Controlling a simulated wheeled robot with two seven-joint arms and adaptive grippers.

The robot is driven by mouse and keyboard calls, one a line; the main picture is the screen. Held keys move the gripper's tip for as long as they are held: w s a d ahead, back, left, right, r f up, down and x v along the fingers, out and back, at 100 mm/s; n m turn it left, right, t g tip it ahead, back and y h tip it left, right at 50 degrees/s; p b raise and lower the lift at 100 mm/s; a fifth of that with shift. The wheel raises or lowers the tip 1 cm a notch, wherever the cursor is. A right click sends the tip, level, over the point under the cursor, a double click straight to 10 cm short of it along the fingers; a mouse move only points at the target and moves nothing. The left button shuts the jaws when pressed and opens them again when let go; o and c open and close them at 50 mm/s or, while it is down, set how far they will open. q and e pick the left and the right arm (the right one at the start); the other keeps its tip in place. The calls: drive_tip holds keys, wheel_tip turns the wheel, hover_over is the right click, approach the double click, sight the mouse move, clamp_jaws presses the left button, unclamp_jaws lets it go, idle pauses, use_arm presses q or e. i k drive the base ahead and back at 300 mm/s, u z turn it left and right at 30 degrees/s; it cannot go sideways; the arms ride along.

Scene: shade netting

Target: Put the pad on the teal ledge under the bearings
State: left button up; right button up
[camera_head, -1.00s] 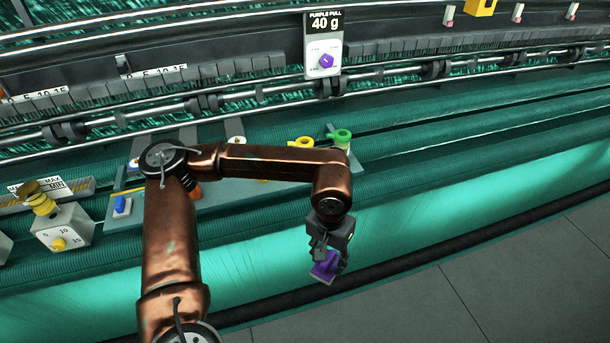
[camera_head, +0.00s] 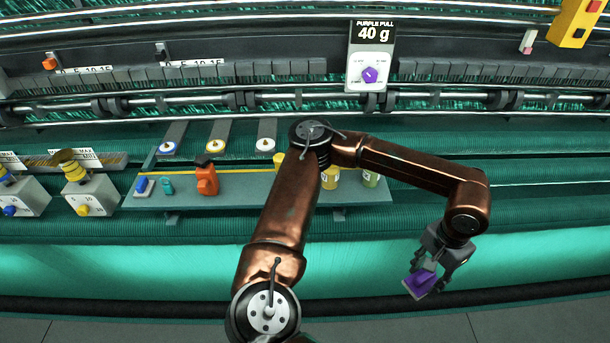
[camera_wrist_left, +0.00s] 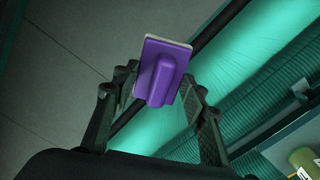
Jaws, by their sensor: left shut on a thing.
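The purple pad (camera_head: 421,281) has a pale edge and a raised purple grip. It also shows in the left wrist view (camera_wrist_left: 160,76), between the two fingers. My left gripper (camera_head: 434,268) is shut on the pad and holds it in front of the bright teal roll, near the machine's front. The teal ledge (camera_head: 520,192) runs along the machine below the dark bearings (camera_head: 507,100) on the steel bar. The pad is apart from the ledge, nearer to me and lower in the picture. My right gripper is not in view.
A grey-green shelf (camera_head: 240,190) holds an orange tool (camera_head: 206,179), a blue block (camera_head: 143,186) and yellow and green containers, partly behind my arm. A dial box with a yellow knob (camera_head: 90,196) stands left. A "PURPLE PULL 40 g" sign (camera_head: 372,55) hangs above. The ledge's right stretch looks clear.

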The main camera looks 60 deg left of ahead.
sight(247, 189)
drive_tip(key=i, duration=0.8)
drive_tip(key=u, duration=2)
